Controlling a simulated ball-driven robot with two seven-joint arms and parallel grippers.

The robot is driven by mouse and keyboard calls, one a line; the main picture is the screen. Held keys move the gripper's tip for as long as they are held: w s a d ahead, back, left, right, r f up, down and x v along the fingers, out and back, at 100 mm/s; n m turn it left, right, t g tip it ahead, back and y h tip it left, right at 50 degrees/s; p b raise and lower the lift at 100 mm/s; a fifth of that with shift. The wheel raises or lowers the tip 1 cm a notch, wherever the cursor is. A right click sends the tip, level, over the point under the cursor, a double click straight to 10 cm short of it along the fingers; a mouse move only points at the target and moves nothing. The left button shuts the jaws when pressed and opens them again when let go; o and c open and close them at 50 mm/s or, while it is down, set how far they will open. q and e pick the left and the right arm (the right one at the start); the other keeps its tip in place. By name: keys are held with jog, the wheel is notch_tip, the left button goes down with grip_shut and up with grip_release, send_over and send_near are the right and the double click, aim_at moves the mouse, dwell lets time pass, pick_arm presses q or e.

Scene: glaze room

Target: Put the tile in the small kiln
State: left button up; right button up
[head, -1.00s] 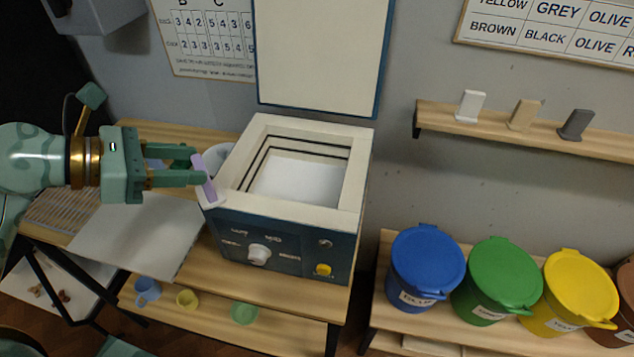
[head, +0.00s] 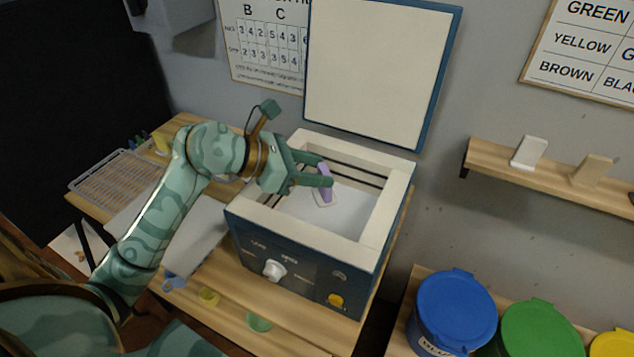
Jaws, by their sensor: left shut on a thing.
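The small kiln (head: 300,248) stands on the wooden table with its lid (head: 378,75) raised. Its chamber is open at the top, with a white floor (head: 350,212). My left gripper (head: 325,180) reaches over the kiln's left wall and is shut on the tile (head: 324,186). The tile is lilac with a pale lower end and is held steeply tilted within the kiln opening. I cannot tell whether its lower end touches the kiln floor. My right gripper is not in view.
The kiln front has a white knob (head: 274,270) and a yellow button (head: 336,300). A wire rack (head: 118,180) lies at the table's left. A wall shelf (head: 540,175) holds upright sample tiles. Lidded blue (head: 455,310) and green (head: 540,332) buckets stand at right.

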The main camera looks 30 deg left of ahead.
aim_at(320, 188)
pick_arm(q)
jog(key=f, duration=0.3)
jog(key=shift+w+d+f, duration=0.25)
jog(key=shift+w+f, duration=0.1)
jog(key=shift+f, duration=0.05)
jog(key=shift+f, duration=0.15)
jog(key=shift+f+b, duration=0.55)
jog(key=o, duration=1.3)
jog(key=shift+r, duration=0.1)
